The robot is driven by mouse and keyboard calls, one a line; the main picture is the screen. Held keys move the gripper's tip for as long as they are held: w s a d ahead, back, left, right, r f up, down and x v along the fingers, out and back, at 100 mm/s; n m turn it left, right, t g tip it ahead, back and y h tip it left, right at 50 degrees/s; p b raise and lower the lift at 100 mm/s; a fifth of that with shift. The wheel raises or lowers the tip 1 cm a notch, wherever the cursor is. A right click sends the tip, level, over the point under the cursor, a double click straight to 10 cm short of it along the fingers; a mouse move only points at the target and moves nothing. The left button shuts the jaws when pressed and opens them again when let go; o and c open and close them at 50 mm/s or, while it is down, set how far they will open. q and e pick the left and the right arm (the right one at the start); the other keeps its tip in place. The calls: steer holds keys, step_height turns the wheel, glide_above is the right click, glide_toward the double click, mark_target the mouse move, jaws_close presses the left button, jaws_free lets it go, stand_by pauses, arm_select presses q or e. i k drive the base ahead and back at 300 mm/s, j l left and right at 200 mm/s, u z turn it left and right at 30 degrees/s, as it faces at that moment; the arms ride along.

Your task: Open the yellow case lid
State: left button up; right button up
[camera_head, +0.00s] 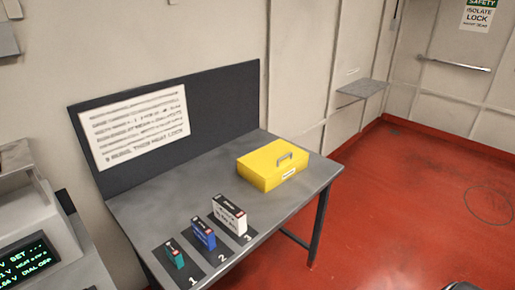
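The yellow case (270,172) sits on the right part of the grey table, near its right end. Neither of my grippers shows in the head view, and nothing touches the case.
Left of the case on the grey table (160,212) stand a teal battery (175,254), a blue battery (203,234) and a white battery (229,214) on numbered dark mats. A dark board with a white sign (135,126) rises behind. A console (30,240) stands at left. Red floor (400,210) is open at right.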

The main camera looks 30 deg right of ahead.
mark_target(269, 160)
steer(key=l+u, duration=0.15)
steer(key=l, duration=0.7)
steer(key=l+u, duration=0.15)
steer(key=l, duration=0.7)
steer(key=l+u, duration=0.2)
steer(key=l, duration=0.65)
steer(key=k, duration=0.05)
